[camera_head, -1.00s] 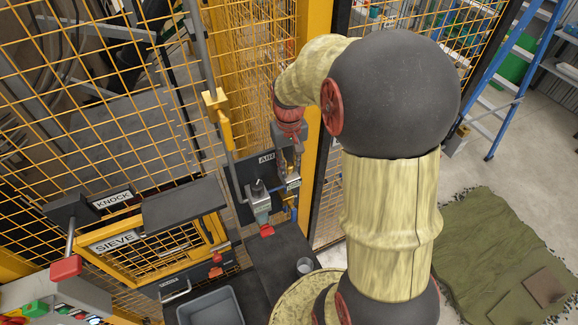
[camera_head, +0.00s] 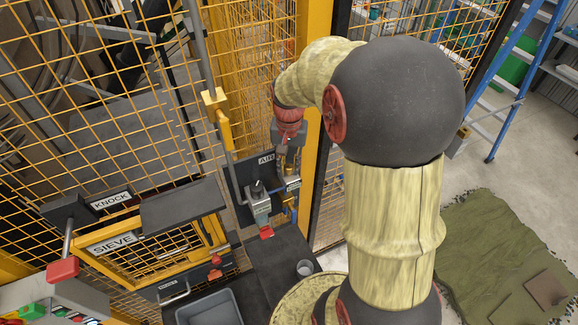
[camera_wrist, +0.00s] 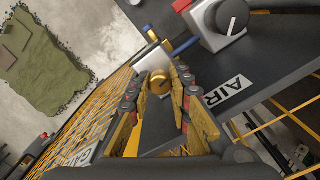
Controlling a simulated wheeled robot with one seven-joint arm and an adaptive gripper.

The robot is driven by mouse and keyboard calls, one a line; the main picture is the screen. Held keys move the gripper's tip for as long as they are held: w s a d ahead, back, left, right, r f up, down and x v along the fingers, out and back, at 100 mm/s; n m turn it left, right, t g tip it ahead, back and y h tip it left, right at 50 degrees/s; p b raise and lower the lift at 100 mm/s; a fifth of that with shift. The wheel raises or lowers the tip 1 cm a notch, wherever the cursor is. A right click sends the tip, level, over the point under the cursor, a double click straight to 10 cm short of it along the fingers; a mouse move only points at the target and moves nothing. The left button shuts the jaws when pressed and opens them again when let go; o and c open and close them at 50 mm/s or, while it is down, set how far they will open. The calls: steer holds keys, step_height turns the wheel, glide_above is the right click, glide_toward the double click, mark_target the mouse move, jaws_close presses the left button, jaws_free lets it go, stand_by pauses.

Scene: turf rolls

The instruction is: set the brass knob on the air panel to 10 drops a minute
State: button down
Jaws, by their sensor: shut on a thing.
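The brass knob (camera_wrist: 158,82) is in the middle of the wrist view, between the fingertips of my gripper (camera_wrist: 160,86). The two fingers close on it from either side. The dark air panel (camera_wrist: 262,112) lies behind, with its white AIR label (camera_wrist: 229,90) to the right of the knob. In the head view my gripper (camera_head: 291,150) is at the panel (camera_head: 241,185), beside the yellow post, and largely covers the knob. No drop scale or setting is readable.
A small cup (camera_head: 305,267) stands below. Yellow mesh fencing (camera_head: 255,60) surrounds the panel.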

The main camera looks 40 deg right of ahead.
mark_target(289, 166)
steer(key=shift+w, duration=0.1)
steer(key=c, duration=1.9)
jaws_free()
step_height(289, 166, up, 12)
